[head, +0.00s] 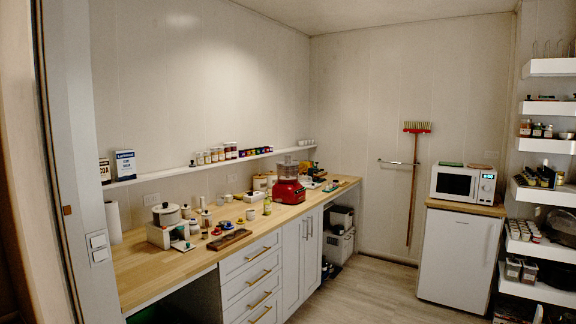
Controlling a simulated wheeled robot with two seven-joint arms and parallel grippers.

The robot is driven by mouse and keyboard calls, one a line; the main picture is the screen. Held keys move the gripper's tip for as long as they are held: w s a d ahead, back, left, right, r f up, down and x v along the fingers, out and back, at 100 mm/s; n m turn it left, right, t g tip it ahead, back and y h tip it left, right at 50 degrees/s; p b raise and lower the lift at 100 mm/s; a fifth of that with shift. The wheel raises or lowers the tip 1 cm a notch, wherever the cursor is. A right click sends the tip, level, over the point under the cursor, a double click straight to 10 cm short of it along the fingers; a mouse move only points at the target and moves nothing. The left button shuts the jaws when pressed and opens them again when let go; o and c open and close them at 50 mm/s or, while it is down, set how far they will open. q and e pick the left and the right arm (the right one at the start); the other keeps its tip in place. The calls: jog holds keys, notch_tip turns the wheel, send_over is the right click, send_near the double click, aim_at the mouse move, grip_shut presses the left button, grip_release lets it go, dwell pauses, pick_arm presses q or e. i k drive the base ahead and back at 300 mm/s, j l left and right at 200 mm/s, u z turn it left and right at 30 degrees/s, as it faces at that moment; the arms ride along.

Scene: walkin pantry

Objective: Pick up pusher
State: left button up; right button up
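I cannot single out the pusher for certain at this distance. A red food processor (289,187) with a clear bowl and lid stands toward the far end of the wooden counter (160,270). Several small items stand on the counter to its left, too small to name surely. A push-type broom (416,128) with a red and yellow-green head hangs head up on the back wall. Neither of my grippers shows in the head view.
A white microwave (455,184) sits on a small white fridge (458,250) at right. White shelves (545,145) line the right wall. A door frame (75,160) stands close at left. The grey floor (370,292) between counter and fridge is clear.

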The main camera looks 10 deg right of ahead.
aim_at(279, 205)
jog(key=i+l+z, duration=0.35)
jog(key=i, duration=0.15)
jog(key=i+z, duration=0.35)
jog(key=i, duration=0.15)
jog(key=i+l+z, duration=0.2)
jog(key=i, duration=1.6)
jog(key=i+u, duration=0.45)
jog(key=i+l+u, duration=0.3)
jog(key=i+u, duration=0.15)
jog(key=i+l+u, duration=0.35)
jog(key=u, duration=0.15)
